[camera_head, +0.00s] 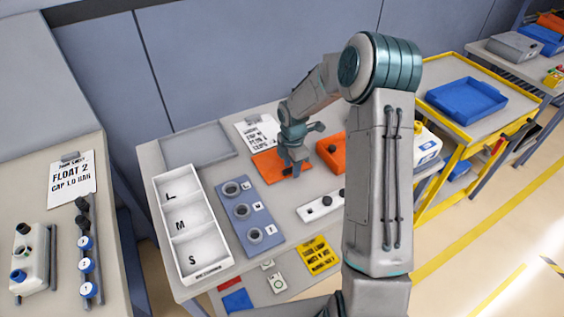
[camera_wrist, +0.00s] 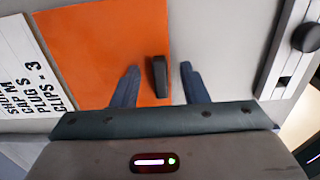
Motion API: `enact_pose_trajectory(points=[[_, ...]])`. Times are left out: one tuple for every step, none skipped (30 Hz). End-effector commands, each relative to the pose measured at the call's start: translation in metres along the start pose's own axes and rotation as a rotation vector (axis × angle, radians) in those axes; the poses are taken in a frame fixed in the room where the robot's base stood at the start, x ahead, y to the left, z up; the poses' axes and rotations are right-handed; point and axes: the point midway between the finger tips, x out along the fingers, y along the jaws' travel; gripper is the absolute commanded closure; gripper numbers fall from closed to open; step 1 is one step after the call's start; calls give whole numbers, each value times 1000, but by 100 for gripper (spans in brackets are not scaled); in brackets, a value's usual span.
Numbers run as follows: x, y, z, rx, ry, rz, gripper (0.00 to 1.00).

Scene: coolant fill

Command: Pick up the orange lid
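The orange lid (camera_head: 268,168) lies flat on the middle table; it fills much of the upper left of the wrist view (camera_wrist: 105,45). Its upright black handle (camera_wrist: 158,76) stands near the lid's right edge. My gripper (camera_head: 291,170) is over the lid, pointing down. In the wrist view its two fingers are spread, one on each side of the handle, with a visible gap on both sides. The gripper is open and holds nothing. In the head view the gripper hides most of the handle.
A printed sheet (camera_head: 258,131) lies beside the lid. An orange box (camera_head: 331,151) and a white strip with black knobs (camera_head: 320,204) are to its right. A blue-grey ring holder (camera_head: 240,190) and a white L/M/S tray (camera_head: 166,180) are to its left.

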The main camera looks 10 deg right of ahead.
Motion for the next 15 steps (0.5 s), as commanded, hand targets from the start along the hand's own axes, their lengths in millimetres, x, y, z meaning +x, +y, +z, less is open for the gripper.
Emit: enact_pose_trajectory(points=[[0, 0, 0, 0, 0, 0, 60], [0, 0, 0, 0, 0, 0, 60], [0, 0, 0, 0, 0, 0, 60], [0, 0, 0, 0, 0, 0, 68], [0, 0, 0, 0, 0, 0, 77], [0, 0, 0, 0, 0, 0, 88], [0, 0, 0, 1, 0, 0, 96], [0, 0, 0, 1, 0, 0, 100], [0, 0, 0, 1, 0, 0, 100], [0, 0, 0, 1, 0, 0, 100], [-1, 0, 0, 1, 0, 1, 100], [-1, 0, 0, 1, 0, 1, 100], [-1, 0, 0, 1, 0, 1, 100], [-1, 0, 0, 1, 0, 1, 100], [-1, 0, 0, 1, 0, 1, 100]])
